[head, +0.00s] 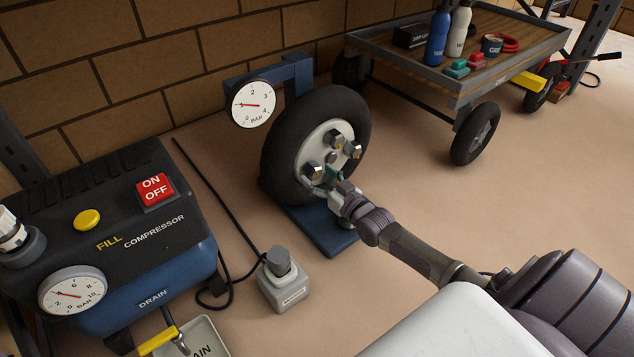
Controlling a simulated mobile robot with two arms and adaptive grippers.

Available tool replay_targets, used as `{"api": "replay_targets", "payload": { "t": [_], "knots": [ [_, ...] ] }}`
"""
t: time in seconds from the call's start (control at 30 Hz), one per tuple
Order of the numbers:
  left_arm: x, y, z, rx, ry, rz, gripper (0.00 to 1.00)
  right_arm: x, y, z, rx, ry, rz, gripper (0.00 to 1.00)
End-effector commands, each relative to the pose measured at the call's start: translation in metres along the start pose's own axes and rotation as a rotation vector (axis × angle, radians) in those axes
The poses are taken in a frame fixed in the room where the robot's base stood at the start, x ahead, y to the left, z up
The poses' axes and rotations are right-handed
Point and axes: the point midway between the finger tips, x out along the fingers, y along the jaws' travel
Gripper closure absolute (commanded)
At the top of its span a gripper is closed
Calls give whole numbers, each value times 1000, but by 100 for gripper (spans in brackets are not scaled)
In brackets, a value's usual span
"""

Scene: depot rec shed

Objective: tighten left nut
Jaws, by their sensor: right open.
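The wheel (282,150) stands upright on a blue stand (322,232), with a black tyre and a pale hub (311,148). Metal nuts sit on the hub. The left nut (311,169) is a silver block at the hub's left side. Another nut (337,140) is at the top and one (355,152) at the right. My right gripper (323,181) is open at the lower left of the hub, close below the left nut. I cannot tell whether its fingers touch the nut. The gripper and wrist hide the lower hub. My left gripper is out of view.
A round pressure gauge (253,103) is beside the wheel. A blue compressor (165,262) stands at left, with a grey box (285,287) and black cable (222,215) on the floor. A loaded cart (520,62) stands behind right. The floor right of the wheel is clear.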

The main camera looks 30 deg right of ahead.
Motion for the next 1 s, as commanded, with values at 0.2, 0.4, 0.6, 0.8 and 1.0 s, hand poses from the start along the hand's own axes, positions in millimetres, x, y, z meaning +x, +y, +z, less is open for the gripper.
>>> {"api": "replay_targets", "payload": {
  "t": [0.2,0.4,0.6,0.8,1.0],
  "knots": [
    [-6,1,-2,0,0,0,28,10,0,0,1,0,-1,28],
    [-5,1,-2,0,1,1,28,10,0,-1,0,0,0,28],
    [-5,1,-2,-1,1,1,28,10,0,-1,0,0,0,59],
    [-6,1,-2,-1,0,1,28,10,0,-1,0,0,0,88],
    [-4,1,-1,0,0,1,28,10,0,-1,16,0,-1,88]
  ]
}}
